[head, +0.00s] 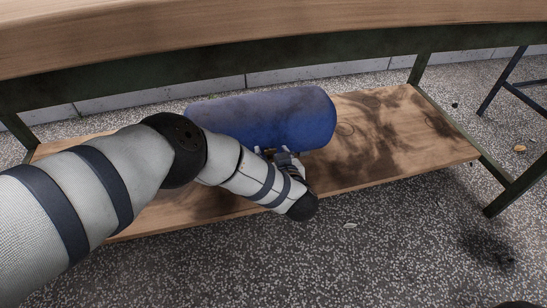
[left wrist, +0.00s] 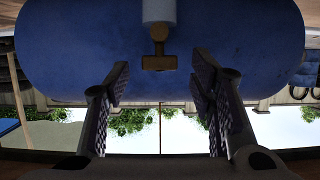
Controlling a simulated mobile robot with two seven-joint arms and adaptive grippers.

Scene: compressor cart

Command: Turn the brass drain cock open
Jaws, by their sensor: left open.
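A brass drain cock (left wrist: 159,60) with a T-shaped end shows in the left wrist view, below a pale grey cylindrical piece (left wrist: 158,12) and in front of the blue tank (left wrist: 60,45). My left gripper (left wrist: 160,74) is open, with one ridged finger on each side of the cock and clear gaps between. Whether the cock lies fully between the fingertips in depth, I cannot tell. In the head view the blue tank (head: 270,115) lies on the wooden shelf, and my left gripper (head: 268,153) is at its near side. The cock is hidden there.
The wooden shelf (head: 400,130) has dark stains and is bare to the right of the tank. A thick wooden top (head: 280,28) on a green frame (head: 290,68) overhangs it. Speckled floor (head: 380,240) lies in front. A dark-legged stand (head: 510,85) is at far right.

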